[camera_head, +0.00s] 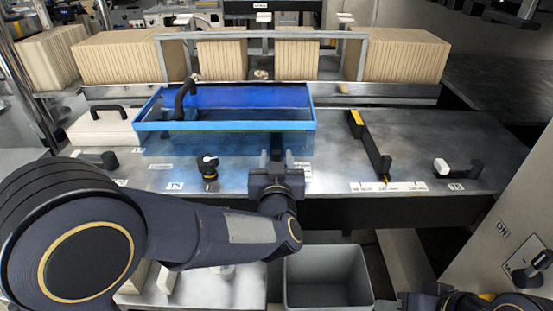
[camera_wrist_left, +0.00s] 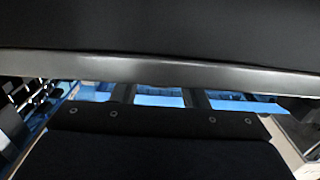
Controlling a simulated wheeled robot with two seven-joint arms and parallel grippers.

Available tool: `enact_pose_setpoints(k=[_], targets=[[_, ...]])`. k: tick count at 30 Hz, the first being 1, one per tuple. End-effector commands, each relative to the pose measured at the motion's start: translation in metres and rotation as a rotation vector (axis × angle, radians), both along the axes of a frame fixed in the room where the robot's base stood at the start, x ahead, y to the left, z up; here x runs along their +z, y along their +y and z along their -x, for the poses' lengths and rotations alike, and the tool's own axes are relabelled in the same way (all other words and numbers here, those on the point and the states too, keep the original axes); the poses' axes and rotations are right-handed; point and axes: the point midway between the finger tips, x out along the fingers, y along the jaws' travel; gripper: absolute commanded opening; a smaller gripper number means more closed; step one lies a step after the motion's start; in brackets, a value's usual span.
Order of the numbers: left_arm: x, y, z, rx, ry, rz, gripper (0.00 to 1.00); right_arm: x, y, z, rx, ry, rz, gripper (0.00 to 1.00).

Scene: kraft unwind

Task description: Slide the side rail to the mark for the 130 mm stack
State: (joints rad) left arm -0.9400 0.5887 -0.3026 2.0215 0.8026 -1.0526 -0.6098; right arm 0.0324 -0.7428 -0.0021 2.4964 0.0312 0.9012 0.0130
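The side rail (camera_head: 369,143) is a dark bar with a yellow far end, lying lengthwise on the steel deck right of the blue tray. Its near end meets a white scale strip (camera_head: 390,187) with several labels too small to read surely; a yellow pointer sits around the strip's middle. My left gripper (camera_head: 276,157) is at the deck's front edge, left of the rail and apart from it. Its two fingers are spread, with nothing visible between them; they also show in the left wrist view (camera_wrist_left: 160,98). Part of my right arm shows at bottom right; its fingers cannot be made out.
A grey bin (camera_head: 327,277) is below. Brown stacks (camera_head: 405,55) stand behind. The deck right of the rail is mostly clear.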

Motion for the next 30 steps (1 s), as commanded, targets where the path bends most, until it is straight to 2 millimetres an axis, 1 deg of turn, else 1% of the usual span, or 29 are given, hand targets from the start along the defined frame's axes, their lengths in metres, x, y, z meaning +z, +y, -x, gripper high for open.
enact_pose_setpoints(k=[1,10,17,20,24,27,30], targets=[[0.000,0.000,0.000,0.000,0.000,0.000,0.39,0.000,0.000,0.000,0.000,0.000,0.000,0.36],[0.000,0.000,0.001,0.000,0.000,0.000,0.00,0.000,0.000,0.000,0.000,0.000,0.000,0.36],[0.000,0.000,0.001,-0.001,0.000,0.000,0.00,0.000,0.000,0.000,0.000,0.000,0.000,0.36],[0.001,-0.002,0.013,-0.004,0.000,0.001,0.00,0.000,0.000,0.000,0.000,0.000,0.000,0.36],[0.000,-0.002,0.036,-0.005,0.001,0.001,0.00,0.001,0.000,0.000,0.000,0.000,0.000,0.36],[0.000,-0.001,0.044,-0.002,0.001,0.000,0.00,0.001,0.000,0.000,0.000,0.000,0.000,0.36],[-0.001,-0.001,0.046,-0.002,0.002,0.000,0.00,0.001,0.000,0.000,0.000,0.000,0.000,0.36]])
